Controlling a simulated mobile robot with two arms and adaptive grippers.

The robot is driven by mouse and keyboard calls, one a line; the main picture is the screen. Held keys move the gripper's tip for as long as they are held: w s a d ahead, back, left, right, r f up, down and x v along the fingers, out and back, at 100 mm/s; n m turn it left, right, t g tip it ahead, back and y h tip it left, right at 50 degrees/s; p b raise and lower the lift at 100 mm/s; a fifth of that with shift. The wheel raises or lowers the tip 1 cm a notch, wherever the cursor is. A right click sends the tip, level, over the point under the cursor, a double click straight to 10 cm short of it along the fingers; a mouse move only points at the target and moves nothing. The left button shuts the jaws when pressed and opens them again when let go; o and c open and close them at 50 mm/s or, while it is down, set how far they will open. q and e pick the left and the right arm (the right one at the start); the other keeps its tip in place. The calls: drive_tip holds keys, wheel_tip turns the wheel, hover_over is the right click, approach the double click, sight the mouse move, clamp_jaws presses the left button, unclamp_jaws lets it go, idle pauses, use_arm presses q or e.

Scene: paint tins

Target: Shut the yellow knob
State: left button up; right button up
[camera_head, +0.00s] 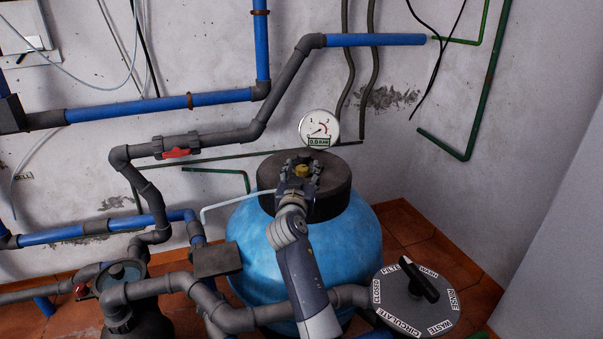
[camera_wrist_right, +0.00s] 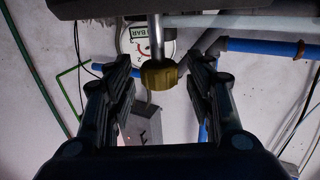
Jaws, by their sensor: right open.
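The yellow knob (camera_head: 302,170) sits at the top of the blue tank, by the dark lid. In the right wrist view the yellow knob (camera_wrist_right: 159,75) hangs on a metal stem between the two fingers, with a gap on each side. My right gripper (camera_head: 298,172) is at the knob, with its fingers open around it. In the right wrist view the right gripper (camera_wrist_right: 158,80) shows both fingers apart. My left gripper is not in view.
The blue tank (camera_head: 350,245) with its dark lid (camera_head: 335,185) stands below. A pressure gauge (camera_head: 319,128) is just behind the knob. A selector dial (camera_head: 415,300) is at the lower right. Blue and grey pipes (camera_head: 215,138) run along the wall to the left.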

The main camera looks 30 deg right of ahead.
sight(302, 170)
wheel_tip(302, 170, up, 10)
idle(0.6)
drive_tip(key=shift+r, duration=0.1)
